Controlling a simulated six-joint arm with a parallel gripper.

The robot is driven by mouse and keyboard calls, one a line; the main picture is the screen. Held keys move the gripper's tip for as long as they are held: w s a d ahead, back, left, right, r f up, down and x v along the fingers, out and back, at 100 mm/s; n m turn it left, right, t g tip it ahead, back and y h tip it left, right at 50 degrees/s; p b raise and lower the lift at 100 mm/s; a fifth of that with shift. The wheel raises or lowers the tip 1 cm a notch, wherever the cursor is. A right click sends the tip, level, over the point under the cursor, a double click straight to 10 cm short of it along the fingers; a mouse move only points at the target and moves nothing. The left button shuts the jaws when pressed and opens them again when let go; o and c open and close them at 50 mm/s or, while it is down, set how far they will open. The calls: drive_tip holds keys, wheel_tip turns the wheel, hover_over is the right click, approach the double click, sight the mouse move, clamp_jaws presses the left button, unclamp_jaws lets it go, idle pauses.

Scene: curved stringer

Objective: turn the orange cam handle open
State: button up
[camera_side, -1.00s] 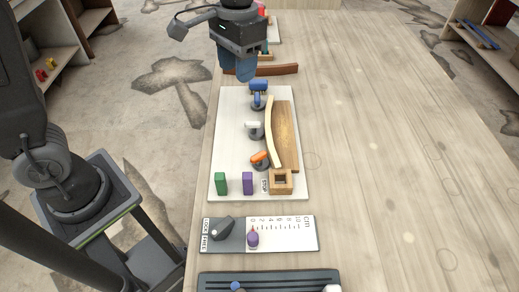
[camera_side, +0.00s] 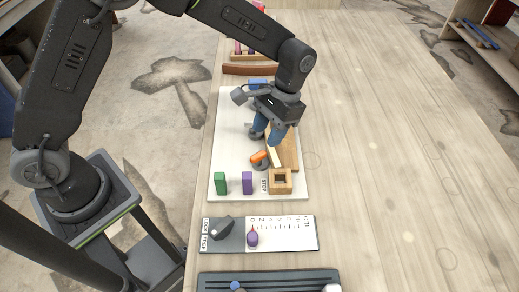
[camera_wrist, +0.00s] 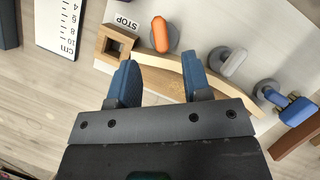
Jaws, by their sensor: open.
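The orange cam handle (camera_side: 259,157) sits on a round grey base on the white board (camera_side: 228,121), beside the curved wooden strip (camera_side: 275,156). In the wrist view the orange handle (camera_wrist: 160,34) lies just beyond my fingers, between them in the picture. My gripper (camera_side: 268,137) is above the board, just behind the orange handle in the side view, and covers the white handle there. In the wrist view my gripper (camera_wrist: 160,78) is open and empty. The white handle (camera_wrist: 235,62) and blue handle (camera_wrist: 290,108) show to its right.
A wooden stop block (camera_side: 280,181) stands at the strip's near end. A green block (camera_side: 221,183) and a purple block (camera_side: 247,182) stand upright on the board. A centimetre scale with knobs (camera_side: 283,233) lies nearer. The tabletop to the right is clear.

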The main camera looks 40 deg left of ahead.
sight(258, 154)
drive_tip(key=x, duration=0.6)
drive_tip(key=shift+s+f, duration=0.1)
clamp_jaws()
idle(0.3)
